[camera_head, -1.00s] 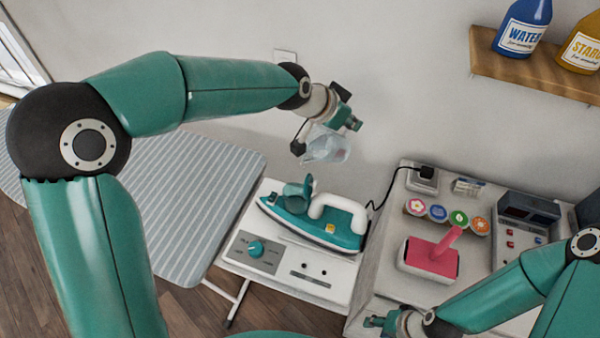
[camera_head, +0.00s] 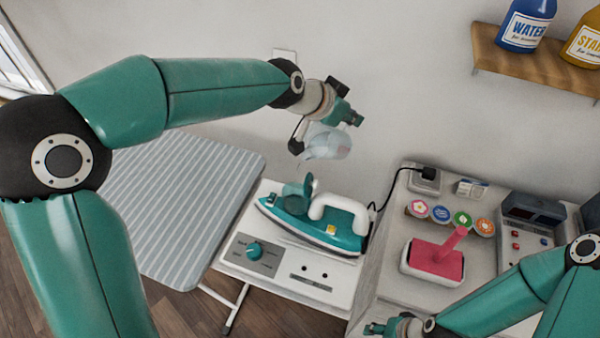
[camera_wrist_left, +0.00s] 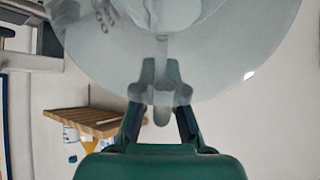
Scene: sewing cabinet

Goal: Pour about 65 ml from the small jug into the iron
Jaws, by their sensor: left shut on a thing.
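The small jug (camera_head: 327,142) is clear and hangs in the air above the iron, tilted with its spout side low and to the left. My left gripper (camera_head: 342,122) is shut on the jug; the left wrist view shows the gripper fingers (camera_wrist_left: 162,92) closed at the jug's side (camera_wrist_left: 225,55). The teal and white iron (camera_head: 320,230) rests on the white stand, with its teal filler lid (camera_head: 307,187) standing up. Whether liquid is flowing is too small to tell. My right gripper (camera_head: 380,328) is at the bottom edge, its jaws unclear.
A striped ironing board (camera_head: 185,195) is left of the iron. A wall shelf (camera_head: 535,66) holds a blue water bottle (camera_head: 524,25) and a yellow starch bottle (camera_head: 585,42).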

